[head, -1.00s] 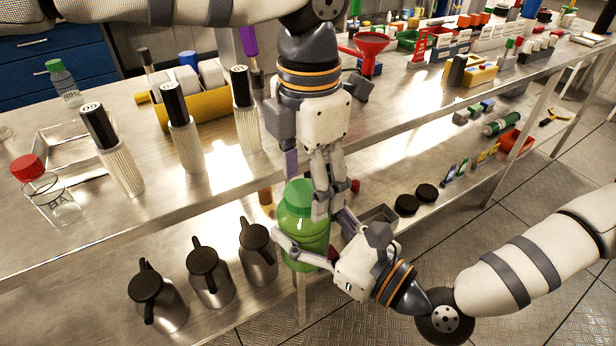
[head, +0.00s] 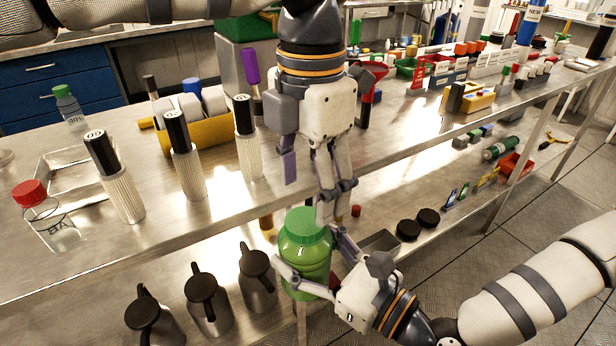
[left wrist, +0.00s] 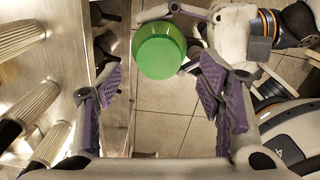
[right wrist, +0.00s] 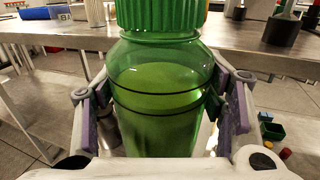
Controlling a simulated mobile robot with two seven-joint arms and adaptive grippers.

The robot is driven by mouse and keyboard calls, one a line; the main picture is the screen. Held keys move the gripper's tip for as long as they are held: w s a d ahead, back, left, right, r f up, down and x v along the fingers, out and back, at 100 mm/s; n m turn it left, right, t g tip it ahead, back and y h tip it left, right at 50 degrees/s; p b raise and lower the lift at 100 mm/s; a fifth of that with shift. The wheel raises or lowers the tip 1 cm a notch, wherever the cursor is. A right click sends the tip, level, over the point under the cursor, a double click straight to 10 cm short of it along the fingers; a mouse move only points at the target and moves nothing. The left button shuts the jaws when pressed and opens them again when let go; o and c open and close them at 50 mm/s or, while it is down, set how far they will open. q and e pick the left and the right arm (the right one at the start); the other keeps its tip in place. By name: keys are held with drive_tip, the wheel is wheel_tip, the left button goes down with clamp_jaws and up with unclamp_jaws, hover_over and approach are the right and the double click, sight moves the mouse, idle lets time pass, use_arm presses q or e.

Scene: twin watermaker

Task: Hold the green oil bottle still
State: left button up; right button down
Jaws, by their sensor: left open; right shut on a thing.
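The green oil bottle (head: 305,262) with its green cap (head: 306,226) is upright in front of the bench edge. My right gripper (head: 305,285) is shut on its body from the right and front. In the right wrist view the bottle (right wrist: 160,95) fills the space between the fingers. My left gripper (head: 328,200) points down just above the cap and is open. In the left wrist view the cap (left wrist: 160,52) shows beyond and between the open purple-padded fingers (left wrist: 165,90), with nothing held. The bottle's underside is hidden.
White ribbed bottles with dark caps (head: 185,160) stand on the upper bench at the left, beside a red-capped bottle (head: 45,215). Steel jugs (head: 207,300) stand on the lower shelf. Black discs (head: 409,229) lie on the shelf to the right.

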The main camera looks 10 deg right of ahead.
use_arm(q)
drive_tip(key=n, duration=0.6)
drive_tip(key=shift+s+r, duration=0.1)
drive_tip(key=shift+s, duration=0.1)
drive_tip(key=n, duration=0.4)
drive_tip(key=shift+s+r, duration=0.1)
drive_tip(key=shift+s, duration=0.05)
drive_tip(key=n, duration=0.8)
drive_tip(key=shift+s+r, duration=0.1)
drive_tip(key=shift+r, duration=0.05)
drive_tip(key=n, duration=0.4)
drive_tip(key=shift+r, duration=0.1)
drive_tip(key=n, duration=0.4)
drive_tip(key=shift+a+r, duration=0.1)
drive_tip(key=shift+r, duration=0.05)
drive_tip(key=n, duration=0.3)
drive_tip(key=shift+r+n, duration=0.1)
drive_tip(key=shift+n, duration=0.3)
drive_tip(key=n, duration=0.4)
drive_tip(key=shift+r, duration=0.2)
drive_tip(key=n, duration=0.4)
drive_tip(key=shift+a+r, duration=0.1)
drive_tip(key=shift+r, duration=0.05)
drive_tip(key=n, duration=0.6)
drive_tip(key=shift+w+r, duration=0.25)
drive_tip(key=shift+r, duration=0.1)
drive_tip(key=n, duration=0.4)
drive_tip(key=shift+w+r, duration=0.1)
drive_tip(key=shift+r, duration=0.1)
